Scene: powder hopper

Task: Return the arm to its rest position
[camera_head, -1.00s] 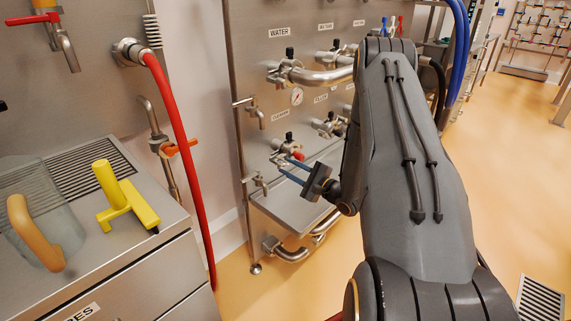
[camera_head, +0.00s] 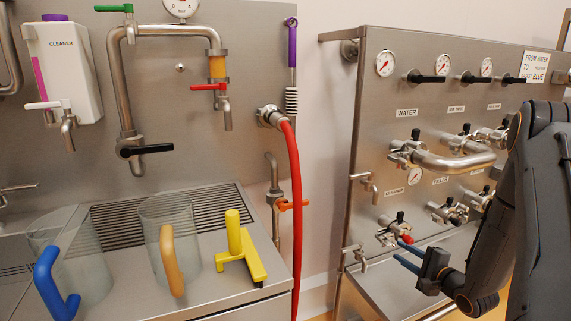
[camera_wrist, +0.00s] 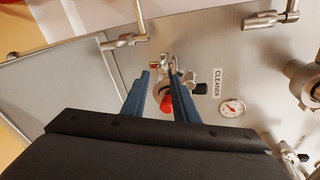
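My gripper (camera_head: 405,254) is at the lower right in the head view, in front of the lower part of the steel valve panel. Its two blue fingers point toward the red-tipped valve (camera_head: 406,239) below the CLEANER label. In the wrist view the fingers of my gripper (camera_wrist: 159,72) are spread apart, with the red tip (camera_wrist: 166,104) showing in the gap between them. I see no object held. Whether the fingers touch the valve is unclear. My arm reaches in from the right edge of the head view.
The steel panel (camera_head: 340,218) carries several valves, pipes and gauges close to my gripper. A steel tray (camera_head: 385,293) is below the fingers. To the left, a counter (camera_head: 215,290) holds two clear jugs and a yellow-handled tool (camera_head: 240,250). A red hose (camera_head: 296,200) hangs between.

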